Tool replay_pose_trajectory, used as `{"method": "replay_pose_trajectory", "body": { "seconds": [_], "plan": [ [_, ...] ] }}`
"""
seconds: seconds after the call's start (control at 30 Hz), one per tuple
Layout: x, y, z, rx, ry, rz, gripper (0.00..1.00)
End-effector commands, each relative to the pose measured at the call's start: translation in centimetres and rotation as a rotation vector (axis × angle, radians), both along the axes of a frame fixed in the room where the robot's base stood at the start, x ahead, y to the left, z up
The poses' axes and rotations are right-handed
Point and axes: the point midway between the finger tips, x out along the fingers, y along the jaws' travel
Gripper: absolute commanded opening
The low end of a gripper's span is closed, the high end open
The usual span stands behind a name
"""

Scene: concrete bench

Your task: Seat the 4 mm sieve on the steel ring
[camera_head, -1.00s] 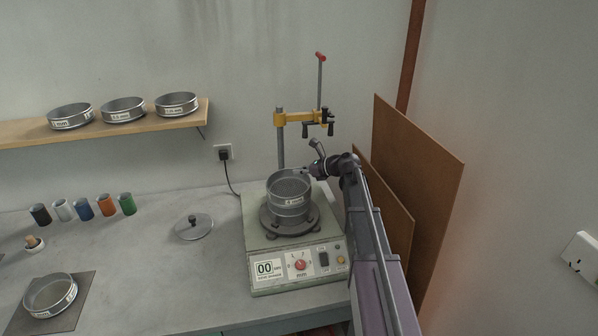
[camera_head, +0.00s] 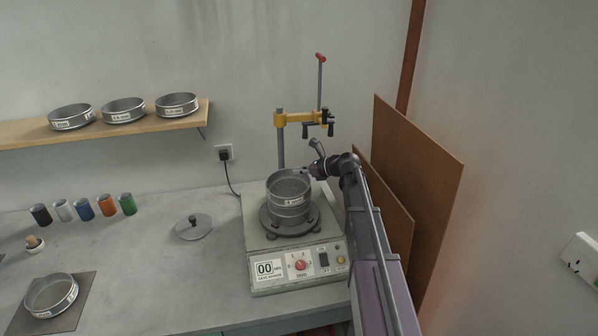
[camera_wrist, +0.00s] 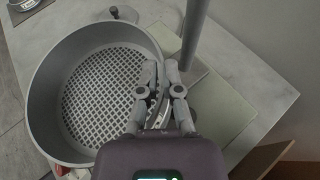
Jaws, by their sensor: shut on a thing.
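The 4 mm sieve (camera_head: 288,201) is a round grey metal pan with its label facing front. It stands about level over the shaker's round dark plate (camera_head: 312,222). In the wrist view the sieve (camera_wrist: 45,100) shows its coarse square mesh from above. My gripper (camera_wrist: 160,74) is shut on the sieve's wall at its right rear side, one finger inside the rim. In the head view my gripper (camera_head: 309,172) is small and partly merged with the rim. The steel ring cannot be told apart clearly under the sieve, so I cannot tell whether the sieve is fully down on it.
A yellow clamp (camera_head: 302,117) on a post stands behind the sieve. A lid (camera_head: 193,228) lies left of the shaker (camera_head: 297,274). Several sieves sit on the shelf (camera_head: 20,135), and another sieve (camera_head: 50,294) is front left. Brown boards (camera_head: 425,165) lean right of my arm.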

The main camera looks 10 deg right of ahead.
Motion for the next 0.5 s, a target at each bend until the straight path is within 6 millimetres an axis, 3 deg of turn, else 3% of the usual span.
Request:
{"method": "replay_pose_trajectory", "body": {
  "seconds": [0.5],
  "plan": [
    [0.00, 0.00, -0.53, 0.001, 0.000, 0.000, 0.00]
  ]
}}
